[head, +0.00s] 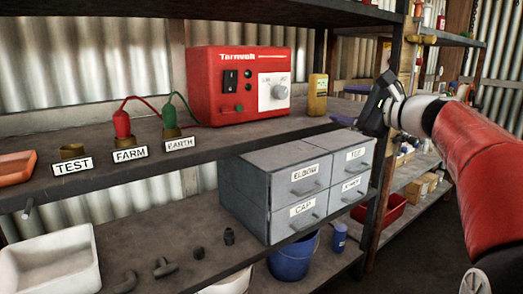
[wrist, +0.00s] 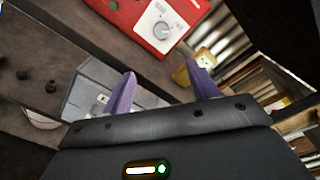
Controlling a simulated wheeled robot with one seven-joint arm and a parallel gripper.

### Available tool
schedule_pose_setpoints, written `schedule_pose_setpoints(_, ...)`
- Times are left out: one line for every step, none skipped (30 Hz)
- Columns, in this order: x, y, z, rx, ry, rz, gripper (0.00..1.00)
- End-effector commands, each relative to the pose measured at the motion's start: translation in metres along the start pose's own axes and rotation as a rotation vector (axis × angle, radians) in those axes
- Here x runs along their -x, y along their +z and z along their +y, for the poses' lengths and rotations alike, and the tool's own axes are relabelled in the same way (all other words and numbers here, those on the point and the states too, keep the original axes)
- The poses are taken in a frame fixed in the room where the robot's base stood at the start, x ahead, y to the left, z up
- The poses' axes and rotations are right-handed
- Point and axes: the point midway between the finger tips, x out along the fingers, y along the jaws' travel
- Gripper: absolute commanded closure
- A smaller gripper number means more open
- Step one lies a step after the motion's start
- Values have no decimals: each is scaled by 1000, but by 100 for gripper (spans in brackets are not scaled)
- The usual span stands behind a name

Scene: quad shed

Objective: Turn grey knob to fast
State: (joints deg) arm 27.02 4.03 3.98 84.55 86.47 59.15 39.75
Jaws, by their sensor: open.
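The grey knob (head: 280,91) sits on a white plate on the front right of the red Tarnvolt box (head: 215,85). Small print stands above the knob on both sides; I cannot read it surely, nor tell exactly where the knob points. The knob also shows at the top of the wrist view (wrist: 162,29). My gripper (head: 349,105) is right of the box in the head view, apart from the knob. In the wrist view its two purple fingers (wrist: 163,88) are spread with nothing between them.
A yellow device (head: 318,95) stands right of the box. Red and green plugs (head: 122,124) with leads sit left of it, on labelled posts. Grey drawers (head: 295,185) stand on the shelf below. A dark shelf post (head: 387,150) rises near my gripper.

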Motion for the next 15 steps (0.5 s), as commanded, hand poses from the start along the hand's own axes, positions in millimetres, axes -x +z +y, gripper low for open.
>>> schedule_pose_setpoints(0,1,2,5,5,1,41)
schedule_pose_setpoints(-1,4,8,20,20,7,41)
schedule_pose_setpoints(0,5,14,38,37,16,41)
schedule_pose_setpoints(0,7,19,50,48,22,41)
schedule_pose_setpoints(0,8,24,64,62,29,41)
schedule_pose_setpoints(0,9,30,82,79,38,41)
schedule_pose_setpoints(1,10,35,98,93,44,41)
schedule_pose_setpoints(1,12,41,113,107,50,41)
schedule_pose_setpoints(2,14,49,134,129,59,41)
schedule_pose_setpoints(3,15,54,152,144,66,41)
schedule_pose_setpoints(4,16,62,172,163,73,41)
schedule_pose_setpoints(6,18,71,199,188,83,41)
schedule_pose_setpoints(7,20,79,225,211,91,41)
schedule_pose_setpoints(9,21,87,248,233,99,41)
schedule_pose_setpoints(12,23,99,286,265,111,41)
